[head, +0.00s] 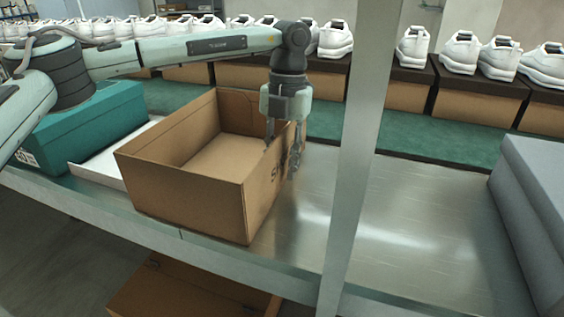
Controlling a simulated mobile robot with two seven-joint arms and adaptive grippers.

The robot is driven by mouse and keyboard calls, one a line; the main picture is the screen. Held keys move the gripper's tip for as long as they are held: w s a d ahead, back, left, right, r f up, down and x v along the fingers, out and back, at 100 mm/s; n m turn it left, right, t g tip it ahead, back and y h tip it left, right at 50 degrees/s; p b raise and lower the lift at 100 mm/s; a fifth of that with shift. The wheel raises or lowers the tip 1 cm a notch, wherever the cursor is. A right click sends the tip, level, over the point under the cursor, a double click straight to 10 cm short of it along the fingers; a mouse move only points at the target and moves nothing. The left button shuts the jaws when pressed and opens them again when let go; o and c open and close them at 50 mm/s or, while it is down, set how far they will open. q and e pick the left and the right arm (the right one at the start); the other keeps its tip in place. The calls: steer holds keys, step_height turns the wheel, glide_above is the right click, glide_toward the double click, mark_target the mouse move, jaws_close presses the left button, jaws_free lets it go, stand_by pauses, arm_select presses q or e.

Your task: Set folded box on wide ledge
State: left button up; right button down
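An open brown cardboard box (190,196) with dark print on its right side stands upright at the front of the metal ledge (420,215). It is empty inside. My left gripper (281,158) points down at the box's right wall, one finger at the inner side of the rim and the other outside over the print. I cannot tell whether the fingers press on the cardboard. My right gripper is not in view.
A teal box (90,125) and a white flat piece (95,170) are to the left. A grey post (358,160) stands in front of the ledge. A grey block (540,215) is at the right. White shoes (335,40) on boxes line the back. Bare metal lies right of the box.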

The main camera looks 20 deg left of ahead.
arm_select(q)
steer(key=r, duration=0.4)
steer(key=w+r, duration=0.1)
steer(key=r, duration=0.7)
steer(key=shift+w+d+r, duration=0.1)
steer(key=shift+w, duration=0.15)
